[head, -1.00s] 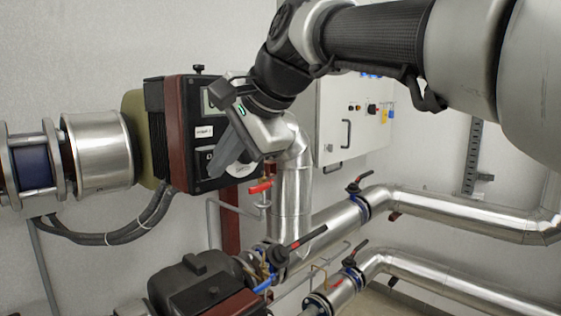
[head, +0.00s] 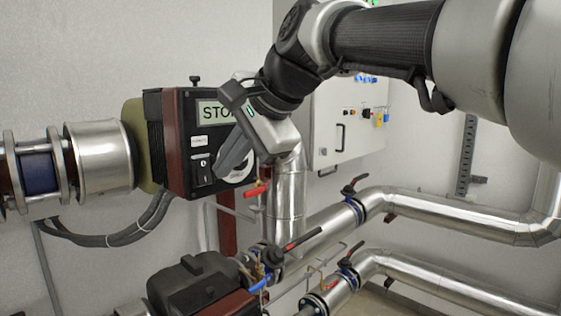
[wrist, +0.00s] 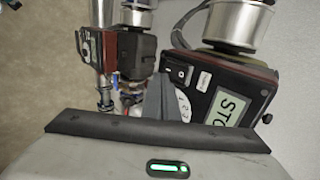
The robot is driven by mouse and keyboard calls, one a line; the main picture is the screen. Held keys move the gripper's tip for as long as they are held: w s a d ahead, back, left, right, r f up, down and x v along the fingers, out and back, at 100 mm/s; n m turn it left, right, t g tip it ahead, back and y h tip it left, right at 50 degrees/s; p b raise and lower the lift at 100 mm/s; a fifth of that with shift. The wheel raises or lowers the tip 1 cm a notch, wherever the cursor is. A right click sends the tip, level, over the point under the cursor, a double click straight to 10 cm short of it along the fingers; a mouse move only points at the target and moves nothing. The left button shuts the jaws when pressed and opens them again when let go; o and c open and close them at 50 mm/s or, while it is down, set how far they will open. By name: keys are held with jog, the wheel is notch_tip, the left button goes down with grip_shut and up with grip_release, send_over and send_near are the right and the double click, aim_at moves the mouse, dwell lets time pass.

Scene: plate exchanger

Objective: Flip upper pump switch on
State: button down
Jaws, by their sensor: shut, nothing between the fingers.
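The upper pump's black and dark red control box (head: 174,145) is at left centre in the head view. Its display (head: 208,110) begins with "STO"; my gripper covers the rest. A small black rocker switch (head: 203,172) sits below a white label, left of a partly hidden round dial (head: 242,172). The switch (wrist: 178,73) also shows in the wrist view, with white marks; I cannot tell its position. My gripper (head: 224,168) is shut and empty, its tips in front of the box, right of the switch. Contact with the box is unclear.
A lower pump (head: 195,285) stands below, with red-handled valves and silver pipes (head: 440,215) to its right. A red valve lever (head: 256,190) is just below my gripper. A white wall cabinet (head: 325,130) with knobs stands behind the arm. Black cables (head: 115,232) hang at left.

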jog(key=v, duration=1)
jog(key=shift+r, duration=0.2)
